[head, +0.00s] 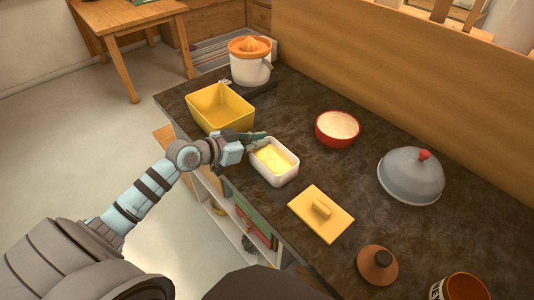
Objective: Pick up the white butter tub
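The white butter tub (276,176) stands upright on the dark countertop, with yellow butter inside and no lid on it. A yellow lid with a raised handle (320,213) lies flat to its lower right. My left gripper (260,139) is at the tub's upper-left end, level with or just above the rim. Its fingers are small and partly overlap each other in the head view, so I cannot tell whether they are open or shut, or whether they touch the tub. My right gripper is not in view.
A yellow bin (218,112) stands close behind my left gripper. A citrus juicer (250,65) is at the back. A red bowl (337,138), a grey dome (410,178), a brown lid (377,267) and a jar (462,289) are to the right. Counter between tub and bowl is clear.

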